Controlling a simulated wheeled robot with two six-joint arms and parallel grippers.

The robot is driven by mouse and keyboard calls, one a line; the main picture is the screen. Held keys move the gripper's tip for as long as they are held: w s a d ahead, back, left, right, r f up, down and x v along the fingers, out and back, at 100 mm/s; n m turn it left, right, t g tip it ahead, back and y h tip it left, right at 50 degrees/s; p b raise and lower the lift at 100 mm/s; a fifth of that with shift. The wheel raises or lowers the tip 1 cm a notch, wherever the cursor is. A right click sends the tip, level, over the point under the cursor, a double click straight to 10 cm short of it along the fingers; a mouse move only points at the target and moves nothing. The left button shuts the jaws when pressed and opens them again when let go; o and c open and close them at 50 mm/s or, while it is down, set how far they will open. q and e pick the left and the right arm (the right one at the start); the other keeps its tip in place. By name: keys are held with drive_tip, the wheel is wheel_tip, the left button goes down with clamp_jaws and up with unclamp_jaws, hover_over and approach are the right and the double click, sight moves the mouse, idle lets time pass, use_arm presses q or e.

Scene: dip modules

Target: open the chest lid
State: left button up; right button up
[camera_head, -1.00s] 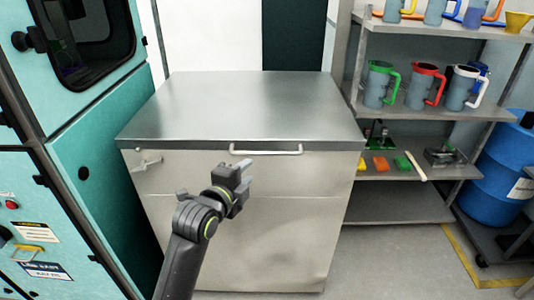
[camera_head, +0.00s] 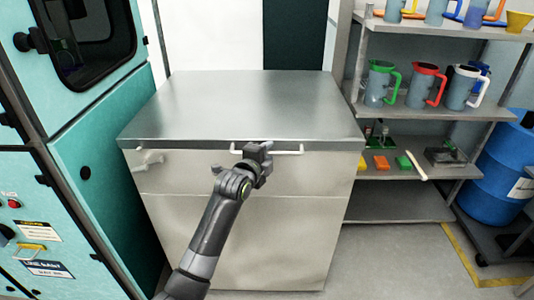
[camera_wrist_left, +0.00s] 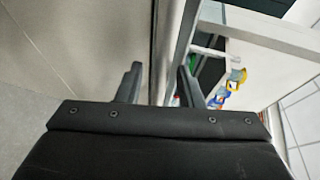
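The grey metal chest has a flat lid (camera_head: 240,103), which lies closed on the chest body (camera_head: 270,225). A pale bar handle (camera_head: 289,152) runs along the lid's front edge; its middle is hidden behind my left gripper (camera_head: 259,153). In the head view, that gripper is at the handle's middle; whether it touches cannot be told. In the left wrist view, its two fingers (camera_wrist_left: 159,84) stand apart, with the lid's edge (camera_wrist_left: 168,45) running up between them. Nothing is seen clamped there. My right gripper is in no view.
A teal cabinet (camera_head: 100,160) stands close on the chest's left. On the right are shelves (camera_head: 440,107) with jugs and small coloured blocks, and a blue barrel (camera_head: 505,175). The lid top is bare.

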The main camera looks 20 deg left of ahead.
use_arm(q)
drive_tip(key=shift+w, duration=0.1)
drive_tip(key=shift+c, duration=0.3)
clamp_jaws()
